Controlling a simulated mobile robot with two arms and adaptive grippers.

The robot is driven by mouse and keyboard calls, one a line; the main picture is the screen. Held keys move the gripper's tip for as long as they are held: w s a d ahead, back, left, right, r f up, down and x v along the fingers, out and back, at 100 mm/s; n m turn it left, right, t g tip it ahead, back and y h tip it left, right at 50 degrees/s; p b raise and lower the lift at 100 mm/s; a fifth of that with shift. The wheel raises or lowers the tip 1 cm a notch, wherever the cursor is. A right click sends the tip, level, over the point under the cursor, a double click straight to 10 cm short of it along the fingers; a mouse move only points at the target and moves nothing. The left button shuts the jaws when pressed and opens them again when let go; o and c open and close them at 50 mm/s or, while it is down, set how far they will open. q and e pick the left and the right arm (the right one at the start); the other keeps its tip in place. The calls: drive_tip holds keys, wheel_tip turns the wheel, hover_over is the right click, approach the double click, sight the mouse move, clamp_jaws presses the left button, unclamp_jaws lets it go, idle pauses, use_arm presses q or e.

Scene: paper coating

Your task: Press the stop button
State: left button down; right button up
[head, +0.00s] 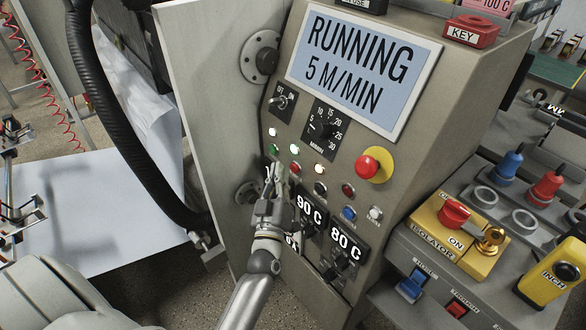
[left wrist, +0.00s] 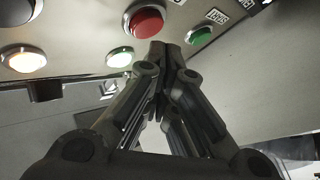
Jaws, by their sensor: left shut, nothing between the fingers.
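The grey control panel (head: 330,150) stands in the middle of the head view, with several small buttons and lamps. My left gripper (head: 273,172) is in front of the panel's lower left buttons, shut and empty, and its fingers hide part of that row. In the left wrist view the shut fingertips (left wrist: 160,47) point at the panel, close below a red button (left wrist: 145,20) and beside a green button (left wrist: 200,35). I cannot tell whether they touch the panel. No stop label is readable. The display (head: 362,62) reads RUNNING 5 M/MIN. My right gripper is not in view.
A large red mushroom button (head: 370,166) on a yellow collar is to the right on the panel. Black dials (head: 345,250) marked with temperatures are lower down. A yellow isolator box (head: 460,235) stands at the right. A black hose (head: 95,80) and white sheet (head: 90,210) are at the left.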

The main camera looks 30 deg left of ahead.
use_arm(q)
drive_tip(key=shift+w+d, duration=0.15)
drive_tip(key=shift+w, duration=0.25)
drive_tip(key=shift+w+d, duration=0.15)
drive_tip(key=shift+w, duration=0.2)
idle(0.7)
drive_tip(key=shift+s, duration=0.15)
drive_tip(key=shift+s+a+p, duration=0.3)
drive_tip(key=shift+s+p, duration=0.1)
drive_tip(key=shift+s, duration=0.2)
drive_tip(key=s, duration=0.1)
drive_tip(key=s+a+p, duration=0.1)
drive_tip(key=s, duration=0.1)
drive_tip(key=s+a, duration=0.1)
drive_tip(key=shift+s+p, duration=0.3)
drive_tip(key=shift+s, duration=0.05)
